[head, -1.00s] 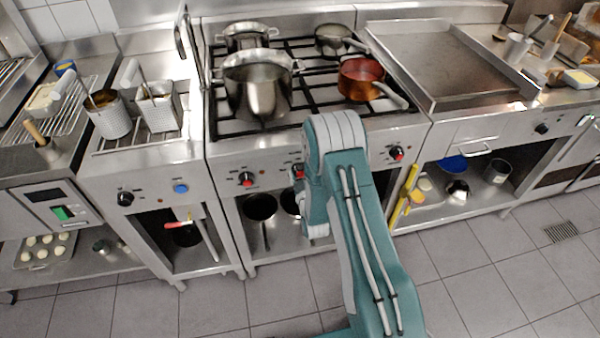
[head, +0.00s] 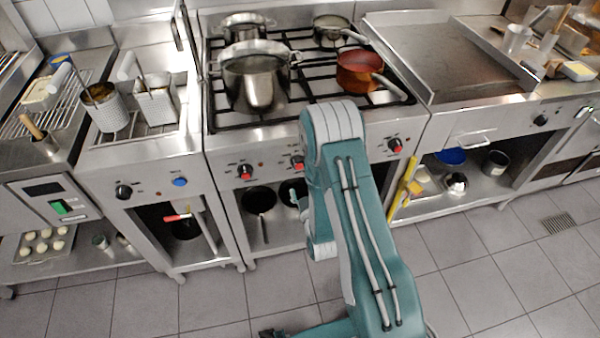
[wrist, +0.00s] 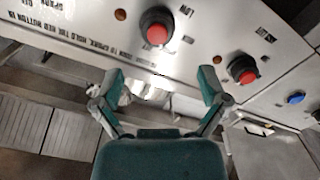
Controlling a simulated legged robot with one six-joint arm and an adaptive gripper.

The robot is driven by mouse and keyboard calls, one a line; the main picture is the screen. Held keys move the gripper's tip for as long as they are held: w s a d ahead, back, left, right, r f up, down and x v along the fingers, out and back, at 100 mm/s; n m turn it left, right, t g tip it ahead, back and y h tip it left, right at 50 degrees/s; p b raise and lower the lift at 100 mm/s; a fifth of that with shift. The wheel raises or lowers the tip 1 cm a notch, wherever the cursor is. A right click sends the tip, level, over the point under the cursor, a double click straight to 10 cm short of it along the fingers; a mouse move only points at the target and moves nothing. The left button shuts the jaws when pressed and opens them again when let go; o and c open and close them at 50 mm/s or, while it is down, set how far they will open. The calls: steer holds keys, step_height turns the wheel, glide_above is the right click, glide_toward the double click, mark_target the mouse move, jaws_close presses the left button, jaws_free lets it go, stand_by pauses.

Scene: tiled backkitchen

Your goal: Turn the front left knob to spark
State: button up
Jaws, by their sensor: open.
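The front left knob (head: 245,172) is black with a red centre, at the left end of the stove's front panel. In the wrist view, where panel lettering appears upside down, this knob (wrist: 243,70) is right of my gripper. The second knob (head: 298,162) also shows in the wrist view (wrist: 155,28), beyond the fingertips. My gripper (wrist: 160,82) is open and empty, its two teal fingers spread below the panel and apart from both knobs. In the head view my arm hides most of the gripper.
A steel pot (head: 256,80) and a copper pan (head: 358,72) stand on the stove. A blue button (head: 180,182) and black knob (head: 123,191) are on the unit to the left. Pans sit on the shelf under the stove. The tiled floor in front is clear.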

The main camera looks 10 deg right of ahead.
steer(key=shift+s, duration=1.65)
steer(key=w+r+m+g, duration=0.1)
steer(key=w+r+g, duration=0.3)
steer(key=r, duration=0.5)
steer(key=s+r+m+g, duration=0.2)
steer(key=s+r, duration=0.1)
steer(key=r, duration=0.8)
steer(key=s+r+m+g, duration=0.1)
steer(key=s+r+g, duration=0.2)
steer(key=s, duration=0.9)
steer(key=s+r+m+g, duration=0.1)
steer(key=s+r+g, duration=0.2)
steer(key=s+r, duration=0.5)
steer(key=s, duration=0.5)
steer(key=shift+s+d+r+m, duration=0.15)
steer(key=shift+d+r+m, duration=0.05)
steer(key=shift+m, duration=0.2)
